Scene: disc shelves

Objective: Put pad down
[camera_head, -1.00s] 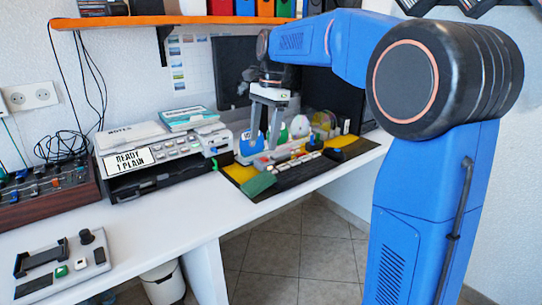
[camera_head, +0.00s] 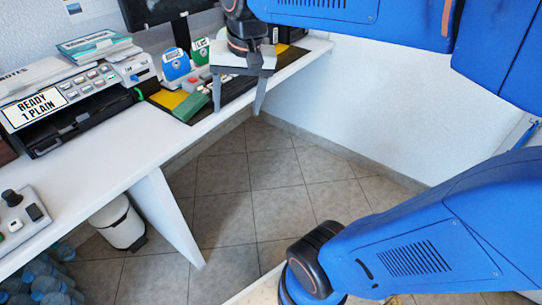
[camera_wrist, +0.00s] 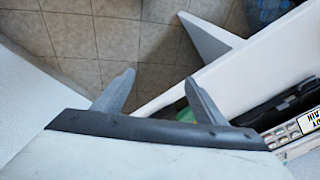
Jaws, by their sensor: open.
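My gripper (camera_head: 238,98) is open and empty, over the front edge of the white desk, with its fingers pointing down. In the wrist view my gripper (camera_wrist: 160,77) has its two fingers apart, with floor between them and nothing held. A dark mat with yellow parts (camera_head: 167,99) lies on the desk to the left of the gripper. A green wedge-like block (camera_head: 190,107) lies at the mat's front edge; a bit of green also shows in the wrist view (camera_wrist: 173,107), partly behind a finger. I cannot tell which thing is the pad.
Blue (camera_head: 175,64) and green (camera_head: 200,48) labelled holders stand behind the mat. A printer-like machine reading "READY 1 PLAIN" (camera_head: 40,108) stands left. A white bin (camera_head: 118,222) and bluish bottles (camera_head: 45,277) are below the desk. Tiled floor (camera_head: 225,190) is clear.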

